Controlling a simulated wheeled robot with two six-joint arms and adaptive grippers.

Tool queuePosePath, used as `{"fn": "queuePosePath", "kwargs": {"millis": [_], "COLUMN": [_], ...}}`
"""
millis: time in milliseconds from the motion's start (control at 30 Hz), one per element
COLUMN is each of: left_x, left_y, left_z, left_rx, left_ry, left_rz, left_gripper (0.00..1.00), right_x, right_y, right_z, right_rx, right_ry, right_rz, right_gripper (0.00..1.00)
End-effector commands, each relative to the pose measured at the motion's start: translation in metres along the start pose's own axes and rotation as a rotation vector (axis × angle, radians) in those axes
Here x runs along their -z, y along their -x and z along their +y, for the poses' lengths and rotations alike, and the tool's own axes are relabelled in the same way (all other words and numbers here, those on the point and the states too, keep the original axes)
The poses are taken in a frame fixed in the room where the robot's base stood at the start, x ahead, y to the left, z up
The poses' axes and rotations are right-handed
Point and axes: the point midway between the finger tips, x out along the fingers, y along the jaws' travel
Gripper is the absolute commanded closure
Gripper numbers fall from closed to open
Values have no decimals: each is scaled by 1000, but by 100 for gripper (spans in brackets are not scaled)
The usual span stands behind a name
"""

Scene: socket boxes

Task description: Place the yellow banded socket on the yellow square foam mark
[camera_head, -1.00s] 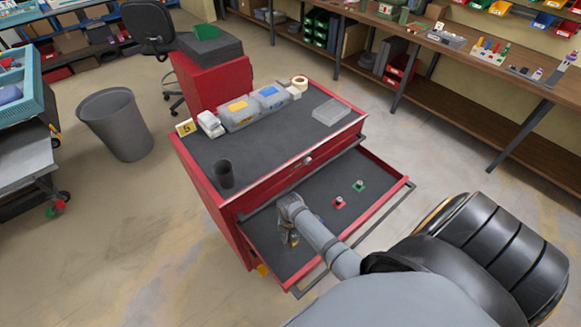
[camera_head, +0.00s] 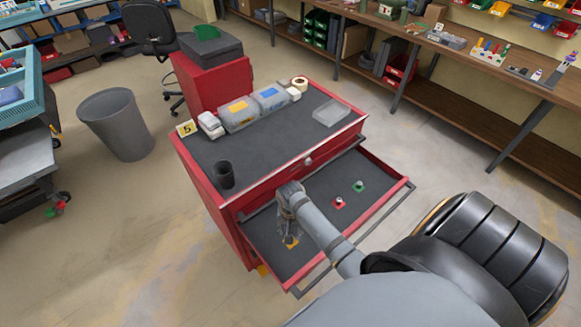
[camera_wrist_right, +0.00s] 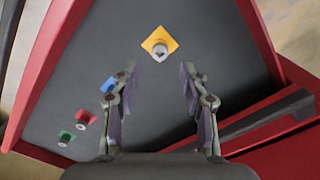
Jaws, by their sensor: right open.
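The yellow square foam mark (camera_wrist_right: 148,43) lies on the dark drawer floor, ahead of my right gripper in the right wrist view. A small grey socket (camera_wrist_right: 159,50) stands on it; I cannot make out a yellow band. The mark also shows in the head view (camera_head: 292,243), just below the gripper. My right gripper (camera_wrist_right: 158,70) is open and empty, its two fingers apart with the mark showing beyond the gap. In the head view the right gripper (camera_head: 287,222) hangs over the open drawer. My left gripper is not in view.
Blue (camera_wrist_right: 107,86), green (camera_wrist_right: 67,137) and red (camera_wrist_right: 84,120) marks with grey sockets lie at the left in the wrist view. The red drawer walls (camera_head: 385,207) enclose the space. A black cup (camera_head: 224,174) and clear boxes (camera_head: 240,115) stand on the cabinet top.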

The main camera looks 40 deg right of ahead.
Motion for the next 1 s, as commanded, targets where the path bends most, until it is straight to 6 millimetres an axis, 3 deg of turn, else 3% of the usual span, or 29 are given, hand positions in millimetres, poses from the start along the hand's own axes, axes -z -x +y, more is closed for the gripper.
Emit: {"fn": "queuePosePath", "kwargs": {"millis": [100,300,1000], "left_x": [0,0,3], "left_y": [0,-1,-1], "left_z": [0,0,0], "left_rx": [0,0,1], "left_ry": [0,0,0], "left_rz": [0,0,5], "left_gripper": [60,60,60], "right_x": [0,0,0], "right_y": [27,53,57], "right_z": [-1,0,0], "right_rx": [3,1,0], "right_ry": [0,-1,-1], "right_rz": [2,0,-2], "right_gripper": [55,55,55]}}
